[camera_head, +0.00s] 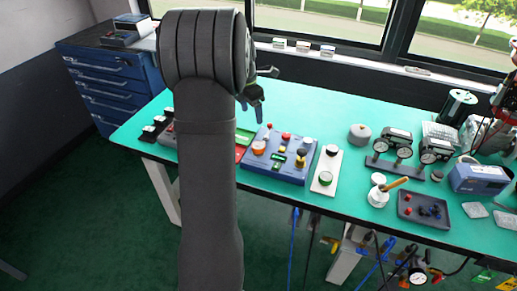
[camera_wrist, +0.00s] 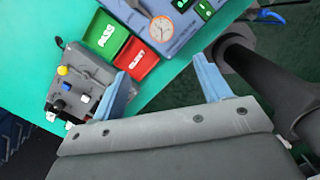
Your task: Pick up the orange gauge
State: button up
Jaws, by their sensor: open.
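The orange gauge is a round white dial with an orange rim. It sits on the blue panel (camera_head: 285,172), at its left side in the head view (camera_head: 259,147). In the wrist view the gauge (camera_wrist: 161,29) is near the top centre, beyond the fingertips. My gripper (camera_wrist: 160,66) is open and empty, its two blue fingers wide apart, with the red bin and bare green table showing between and beyond them. In the head view my arm hides most of the gripper; part of it (camera_head: 258,90) shows above the table.
A green bin marked PASS (camera_wrist: 106,36) and a red bin (camera_wrist: 136,62) lie beside the panel. A grey box with knobs (camera_wrist: 75,88) stands left of them. A white plate (camera_head: 326,171), a gauge stand (camera_head: 389,167) and a dark tray (camera_head: 423,210) are to the right.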

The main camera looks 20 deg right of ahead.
send_near(258, 145)
jog(key=f, duration=0.5)
jog(key=shift+w+f, duration=0.1)
jog(key=shift+w, duration=0.15)
jog(key=shift+s+d+f, duration=0.1)
jog(key=shift+d+f, duration=0.15)
jog(key=shift+f, duration=0.65)
jog(key=shift+s+d+f, duration=0.1)
jog(key=shift+d+f, duration=0.1)
jog(key=shift+f, duration=0.65)
jog(key=shift+d+f, duration=0.25)
jog(key=shift+f, duration=0.65)
jog(key=shift+c, duration=0.4)
jog(key=c, duration=1)
